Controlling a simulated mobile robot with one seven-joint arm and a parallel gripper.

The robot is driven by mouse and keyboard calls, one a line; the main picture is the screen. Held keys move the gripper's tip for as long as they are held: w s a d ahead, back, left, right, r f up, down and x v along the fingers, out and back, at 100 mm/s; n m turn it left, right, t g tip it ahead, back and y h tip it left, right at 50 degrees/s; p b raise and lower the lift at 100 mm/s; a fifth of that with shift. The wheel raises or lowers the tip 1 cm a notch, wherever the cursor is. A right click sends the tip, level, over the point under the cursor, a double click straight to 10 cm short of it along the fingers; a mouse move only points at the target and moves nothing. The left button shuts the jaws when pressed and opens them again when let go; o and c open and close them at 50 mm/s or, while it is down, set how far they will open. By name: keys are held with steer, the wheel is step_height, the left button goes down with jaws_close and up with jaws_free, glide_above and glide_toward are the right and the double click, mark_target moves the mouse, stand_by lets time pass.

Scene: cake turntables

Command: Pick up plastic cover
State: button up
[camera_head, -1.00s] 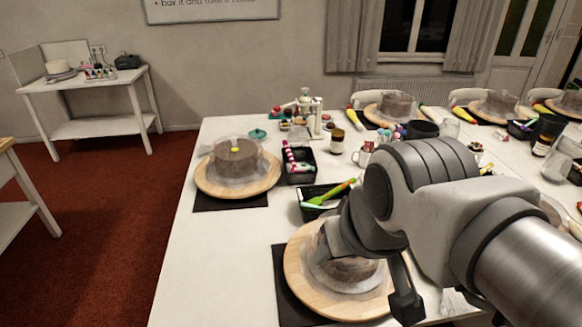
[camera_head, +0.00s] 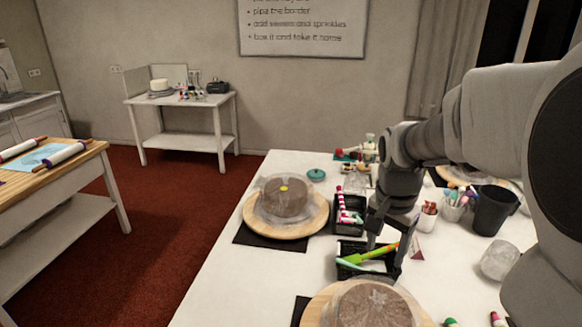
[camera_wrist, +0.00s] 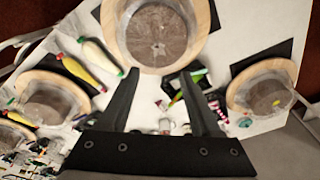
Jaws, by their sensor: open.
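A clear, wrinkled plastic cover (camera_head: 262,207) lies over a brown cake (camera_head: 290,202) with a yellow spot on top, on a round wooden turntable (camera_head: 310,226). This cake also shows at the right of the wrist view (camera_wrist: 262,94). A second brown cake under similar clear plastic (camera_head: 370,305) stands at the bottom of the head view, and at the top of the wrist view (camera_wrist: 155,35). My gripper (camera_head: 387,245) is open and empty, pointing down by the black tray, right of the yellow-spotted cake. The wrist view shows its spread fingers (camera_wrist: 160,76).
A black tray (camera_head: 345,272) holds green-handled tools; another black tray (camera_head: 349,228) holds a striped piping item. A dark cup (camera_head: 492,212) and small jars stand to the right. A teal lid (camera_head: 316,174) lies behind the covered cake.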

step_height(320, 180, down, 2)
steer(key=w+d+m, duration=0.1)
steer(key=w+d, duration=0.1)
steer(key=m+g, duration=0.1)
glide_above(379, 300)
step_height(379, 300, down, 13)
steer(key=shift+s+d+r, duration=0.1)
steer(key=shift+r, duration=0.05)
step_height(379, 300, down, 4)
steer(key=shift+f, duration=0.75)
jaws_close()
stand_by(0.8)
